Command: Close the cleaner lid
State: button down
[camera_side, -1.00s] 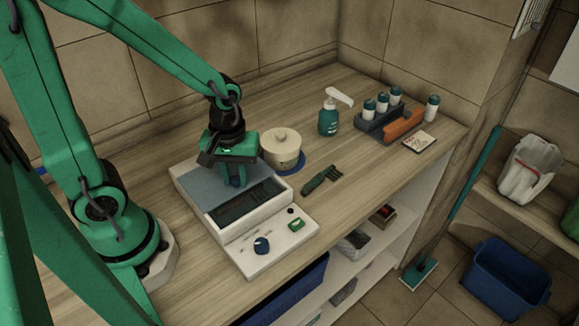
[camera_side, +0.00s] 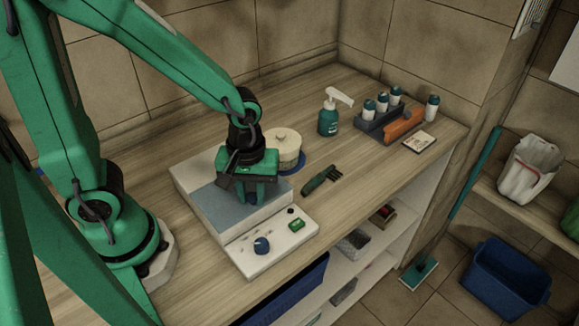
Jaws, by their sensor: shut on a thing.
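The cleaner (camera_side: 273,240) is a white box on the wooden counter, with a lower front panel carrying a dark blue knob (camera_side: 261,245) and a green button (camera_side: 297,224). Its grey-blue lid (camera_side: 222,210) lies flat on top, toward the front panel, and no dark basin opening shows. A bare white strip of the cleaner's top shows behind the lid. My gripper (camera_side: 254,194) points down over the lid's right part and is shut on the small dark blue handle of the lid. The gripper body hides part of the lid and its right edge.
A cream lidded pot (camera_side: 284,148) stands on a blue mat just behind my gripper. A dark green brush (camera_side: 320,179) lies to the right. A spray bottle (camera_side: 328,118), a bottle rack (camera_side: 375,125) and a card (camera_side: 418,142) sit further back. The counter's right front is clear.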

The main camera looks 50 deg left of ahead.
jog(key=c, duration=1.4)
grip_release()
jog(key=shift+w+d, duration=0.2)
jog(key=shift+w, duration=0.05)
jog(key=shift+o, duration=1)
jog(key=shift+s+a, duration=0.1)
jog(key=shift+r, duration=0.1)
jog(key=shift+r, duration=3.85)
jog(key=s+a+r+m+t, duration=0.2)
jog(key=a+r+m+t, duration=0.3)
jog(key=a+r+m, duration=0.3)
jog(key=shift+s+r+m+t, duration=0.3)
jog(key=shift+s+r+m, duration=0.05)
jog(key=shift+r+m, duration=0.15)
